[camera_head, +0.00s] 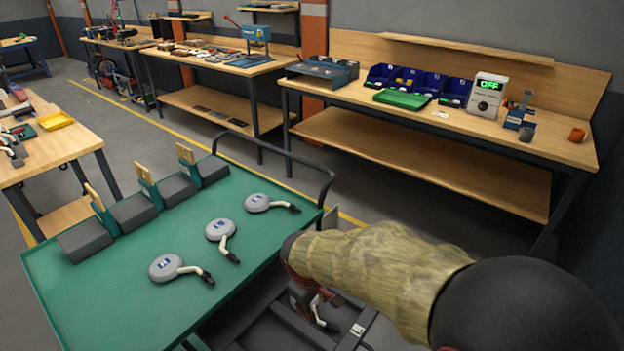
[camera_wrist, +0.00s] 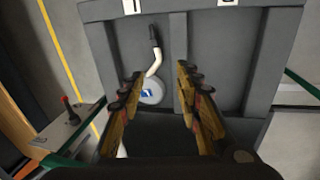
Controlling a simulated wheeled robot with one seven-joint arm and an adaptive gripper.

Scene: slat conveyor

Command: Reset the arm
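My gripper (camera_wrist: 159,84) is open in the wrist view, its two fingers apart with nothing held between them. Beyond the fingertips, a grey disc with a blue label (camera_wrist: 152,92) and a pale bent tube with a dark end lies in a bay of a grey slatted conveyor (camera_wrist: 201,50). In the head view my arm in a tan sleeve reaches over the dark grey conveyor (camera_head: 285,331) and hides most of the gripper. Three similar discs (camera_head: 166,267), (camera_head: 220,230), (camera_head: 258,202) lie apart on a green cart top (camera_head: 100,300).
Grey blocks (camera_head: 133,210) with wooden-topped green holders line the cart's far side. A cart handle (camera_head: 290,155) rises near the arm. A workbench (camera_head: 450,128) with blue bins, a green tray (camera_head: 402,99) and a box reading OFF (camera_head: 487,95) stands behind.

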